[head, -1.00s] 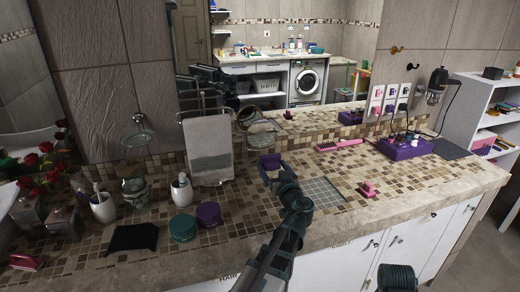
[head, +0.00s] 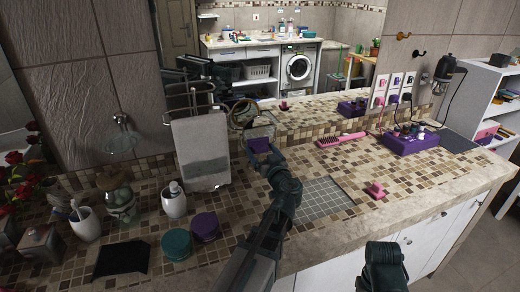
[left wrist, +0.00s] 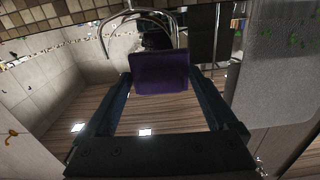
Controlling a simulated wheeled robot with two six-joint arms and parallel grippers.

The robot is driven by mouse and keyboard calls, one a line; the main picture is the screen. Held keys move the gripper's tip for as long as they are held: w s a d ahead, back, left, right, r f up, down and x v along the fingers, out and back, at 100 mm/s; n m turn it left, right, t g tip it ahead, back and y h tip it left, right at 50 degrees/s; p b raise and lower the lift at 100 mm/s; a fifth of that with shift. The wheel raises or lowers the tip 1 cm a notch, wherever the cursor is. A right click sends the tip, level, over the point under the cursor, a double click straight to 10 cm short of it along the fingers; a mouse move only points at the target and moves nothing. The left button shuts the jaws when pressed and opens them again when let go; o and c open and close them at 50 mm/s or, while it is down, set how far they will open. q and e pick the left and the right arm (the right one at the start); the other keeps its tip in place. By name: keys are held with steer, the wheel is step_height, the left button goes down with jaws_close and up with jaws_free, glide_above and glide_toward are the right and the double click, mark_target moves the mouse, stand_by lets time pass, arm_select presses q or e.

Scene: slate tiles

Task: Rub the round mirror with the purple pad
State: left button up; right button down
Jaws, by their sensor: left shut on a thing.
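My left gripper (head: 264,157) is shut on the purple pad (head: 259,145) and holds it up over the tiled counter. In the left wrist view the pad (left wrist: 160,74) sits between the fingers. The round mirror (head: 243,113), a small metal-rimmed one, stands at the back of the counter, just beyond and a little left of the pad. Its face is partly covered by the gripper. In the left wrist view a curved metal rim shows behind the pad; whether the pad touches it I cannot tell. My right gripper is not in view; part of my right arm shows at lower right.
A grey towel (head: 201,150) hangs on a stand left of the mirror. Teal (head: 176,244) and purple (head: 205,226) jars stand nearer. A pink brush (head: 341,139) and purple box (head: 411,141) lie right. A large wall mirror backs the counter.

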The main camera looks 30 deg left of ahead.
arm_select(q)
steer(key=x, duration=0.6)
stand_by(0.4)
steer(key=shift+x, duration=1)
stand_by(0.6)
steer(key=shift+w+d, duration=0.1)
steer(key=shift+w, duration=0.05)
steer(key=shift+w+d, duration=1.8)
steer(key=shift+w, duration=0.2)
steer(key=shift+w+d, duration=0.55)
steer(key=shift+w, duration=0.2)
steer(key=shift+s, duration=0.1)
steer(key=shift+s+a, duration=1)
steer(key=shift+s, duration=0.25)
steer(key=shift+s+a, duration=0.15)
steer(key=shift+a, duration=0.05)
